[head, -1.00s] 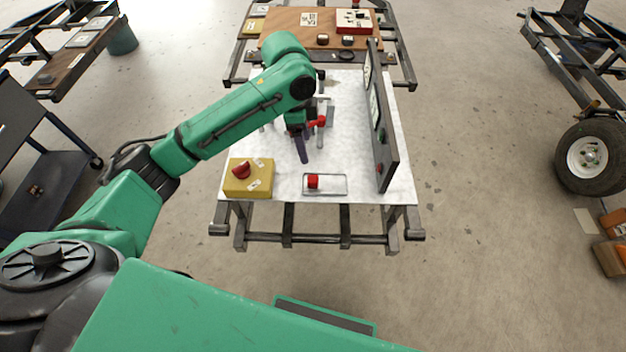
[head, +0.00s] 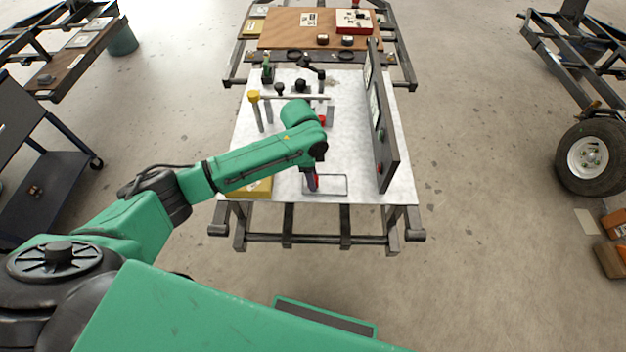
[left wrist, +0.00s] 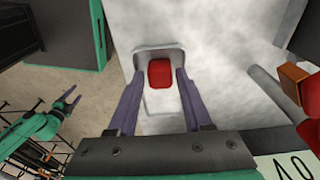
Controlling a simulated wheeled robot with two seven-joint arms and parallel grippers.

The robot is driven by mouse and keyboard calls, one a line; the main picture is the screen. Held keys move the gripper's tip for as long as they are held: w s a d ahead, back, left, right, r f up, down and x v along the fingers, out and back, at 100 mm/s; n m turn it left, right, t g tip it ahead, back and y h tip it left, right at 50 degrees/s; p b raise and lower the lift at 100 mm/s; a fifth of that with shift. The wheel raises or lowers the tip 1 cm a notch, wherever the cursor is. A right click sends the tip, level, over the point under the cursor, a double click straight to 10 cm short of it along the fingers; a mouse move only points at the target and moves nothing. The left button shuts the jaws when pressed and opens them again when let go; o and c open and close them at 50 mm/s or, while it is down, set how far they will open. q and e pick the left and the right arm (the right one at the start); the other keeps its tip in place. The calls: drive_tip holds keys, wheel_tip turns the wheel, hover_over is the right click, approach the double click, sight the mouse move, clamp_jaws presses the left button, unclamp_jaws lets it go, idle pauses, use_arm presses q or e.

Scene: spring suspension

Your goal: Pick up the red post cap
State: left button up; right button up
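A red cap (left wrist: 159,73) lies in a shallow rimmed tray (left wrist: 173,49) near the table's front edge. In the head view the tray (head: 338,193) shows, and the cap (head: 317,181) is mostly hidden behind my left gripper (head: 312,183). In the left wrist view the fingers are open, one on each side of the cap; whether they touch it I cannot tell. Another red piece (head: 323,120) shows on a post behind my forearm. My right gripper (left wrist: 73,98) is small in the left wrist view, with its fingers apart and empty.
An upright dark panel (head: 385,150) stands along the table's right side. A yellow box (head: 258,189) is left of the tray, partly behind my arm. A yellow-topped post (head: 254,97) stands farther back. The white tabletop (head: 350,150) is clear between tray and panel.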

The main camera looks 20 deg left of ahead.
use_arm(q)
clamp_jaws()
drive_tip(key=shift+r, duration=0.1)
